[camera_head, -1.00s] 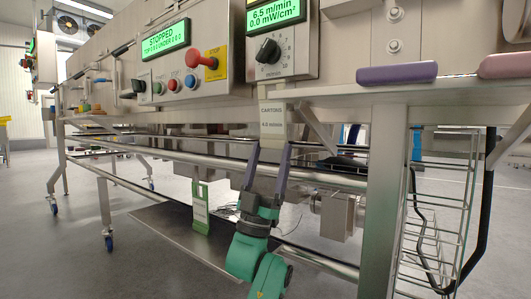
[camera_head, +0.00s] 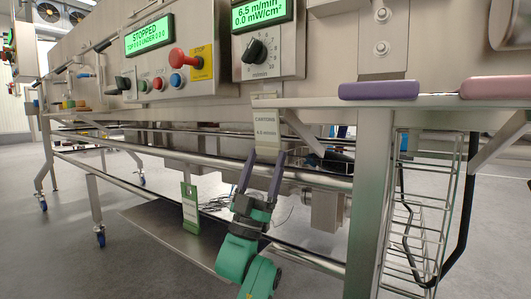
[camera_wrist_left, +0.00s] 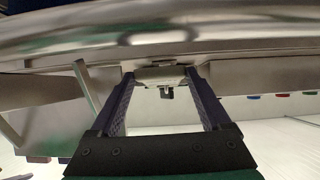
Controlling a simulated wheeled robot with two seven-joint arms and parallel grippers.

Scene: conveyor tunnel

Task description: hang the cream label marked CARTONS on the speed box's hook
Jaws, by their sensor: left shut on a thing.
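The cream label marked CARTONS (camera_head: 266,128) hangs upright just below the grey speed box (camera_head: 288,62), which has a black knob and a green display. My left gripper (camera_head: 264,156) comes from below with its two fingers at the label's lower sides, shut on it. In the left wrist view the label (camera_wrist_left: 160,75) shows nearly edge-on between the fingertips (camera_wrist_left: 162,82). A pale piece at the label's top meets the area under the box; the hook is not clearly seen, so I cannot tell whether the label is on it. My right gripper is not in view.
A steel ledge (camera_head: 440,103) carries a purple handle-like bar (camera_head: 378,90) and a pink one (camera_head: 498,87) at the right. A long rail (camera_head: 220,160) runs behind my left gripper. A green-framed tag (camera_head: 190,208) hangs lower left. A wire rack (camera_head: 410,210) stands right.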

